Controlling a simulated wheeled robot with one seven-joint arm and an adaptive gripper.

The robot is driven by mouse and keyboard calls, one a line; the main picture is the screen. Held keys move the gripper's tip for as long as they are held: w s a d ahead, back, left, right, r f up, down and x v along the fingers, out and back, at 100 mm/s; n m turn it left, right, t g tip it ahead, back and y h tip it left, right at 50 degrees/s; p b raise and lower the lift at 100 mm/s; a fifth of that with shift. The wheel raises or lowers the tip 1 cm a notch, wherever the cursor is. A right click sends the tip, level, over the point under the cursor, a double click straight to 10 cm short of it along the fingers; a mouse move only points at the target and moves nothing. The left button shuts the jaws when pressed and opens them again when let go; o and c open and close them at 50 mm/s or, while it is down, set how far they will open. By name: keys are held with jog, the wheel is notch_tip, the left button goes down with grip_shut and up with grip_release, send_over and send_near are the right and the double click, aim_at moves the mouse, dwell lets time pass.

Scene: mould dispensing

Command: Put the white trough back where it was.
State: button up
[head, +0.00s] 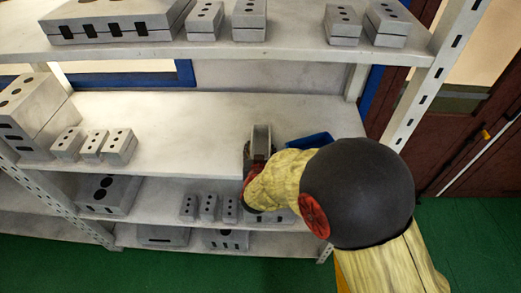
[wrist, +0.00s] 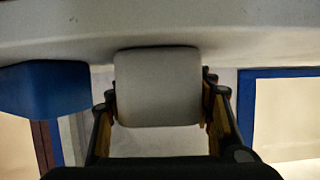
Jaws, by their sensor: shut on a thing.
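The white trough (head: 262,133) is at the front part of the middle shelf in the head view, just left of a blue bin. It appears upright with its open top facing up. My gripper (head: 257,158) is shut on it from the front; my arm hides part of the grip. In the wrist view the trough (wrist: 157,88) fills the middle, between the two fingers of my gripper (wrist: 160,112). It meets the shelf surface (wrist: 220,35) in that picture, but I cannot tell whether it rests on it or hangs just above.
The blue bin (head: 310,141) stands close to the right of the trough, partly behind my arm; it also shows in the wrist view (wrist: 45,90). Grey moulds (head: 93,146) stand at the left of the middle shelf (head: 185,125), whose centre is clear. A shelf with moulds hangs above.

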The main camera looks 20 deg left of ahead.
jog(key=o, duration=1.3)
jog(key=p+v, duration=0.2)
jog(key=v, duration=1)
jog(key=shift+r, duration=0.1)
